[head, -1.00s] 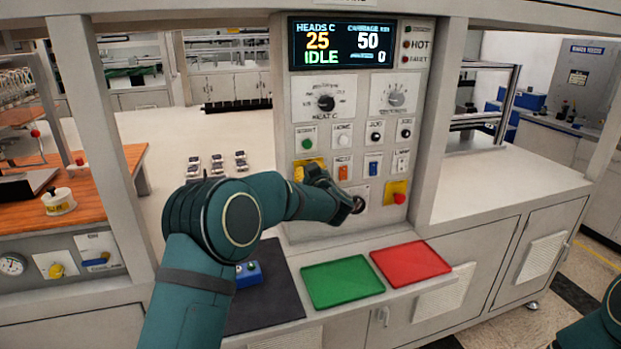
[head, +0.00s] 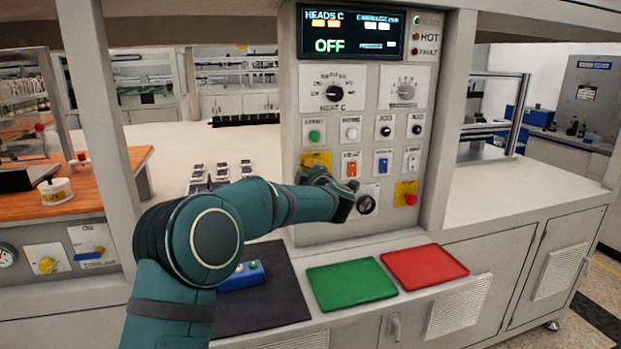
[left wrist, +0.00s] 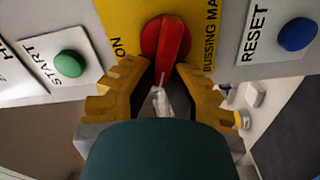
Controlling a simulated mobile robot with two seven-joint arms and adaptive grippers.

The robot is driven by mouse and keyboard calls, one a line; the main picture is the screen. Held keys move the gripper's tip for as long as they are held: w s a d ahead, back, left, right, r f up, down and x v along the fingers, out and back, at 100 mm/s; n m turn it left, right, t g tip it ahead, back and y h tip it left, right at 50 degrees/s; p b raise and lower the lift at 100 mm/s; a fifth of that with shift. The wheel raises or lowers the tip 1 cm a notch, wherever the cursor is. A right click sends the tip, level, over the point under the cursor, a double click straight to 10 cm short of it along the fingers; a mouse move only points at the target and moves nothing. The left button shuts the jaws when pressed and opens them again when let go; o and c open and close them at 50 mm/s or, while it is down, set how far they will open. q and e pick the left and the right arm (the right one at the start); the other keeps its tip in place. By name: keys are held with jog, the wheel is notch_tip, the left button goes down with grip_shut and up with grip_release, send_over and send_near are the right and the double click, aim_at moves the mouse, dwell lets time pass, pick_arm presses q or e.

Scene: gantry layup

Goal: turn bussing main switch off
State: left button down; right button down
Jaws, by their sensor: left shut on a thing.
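The bussing main switch is a red rotary handle (left wrist: 168,38) on a yellow plate (left wrist: 205,14) in the left wrist view. Part of the label is cut off. The handle's long side runs up and down in that view, across from the word ON at its left. My left gripper (left wrist: 163,68) is shut on the handle, one yellow finger on each side. In the head view my left gripper (head: 322,177) covers the switch, and only part of the yellow plate (head: 317,159) shows. The display (head: 350,33) reads OFF. My right gripper is out of view.
A green START button (left wrist: 70,63) and a blue RESET button (left wrist: 297,34) sit on either side of the plate. A red button on yellow (head: 407,196) is at the panel's lower right. Green (head: 351,284) and red (head: 425,267) trays lie on the ledge below.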

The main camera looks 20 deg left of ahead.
pick_arm(q)
jog(key=shift+f+n, duration=0.2)
jog(key=shift+n, duration=0.65)
jog(key=shift+f+n, duration=0.15)
jog(key=shift+n, duration=0.7)
jog(key=c, duration=1)
grip_release()
jog(key=shift+w+f, duration=0.1)
jog(key=v, duration=1.2)
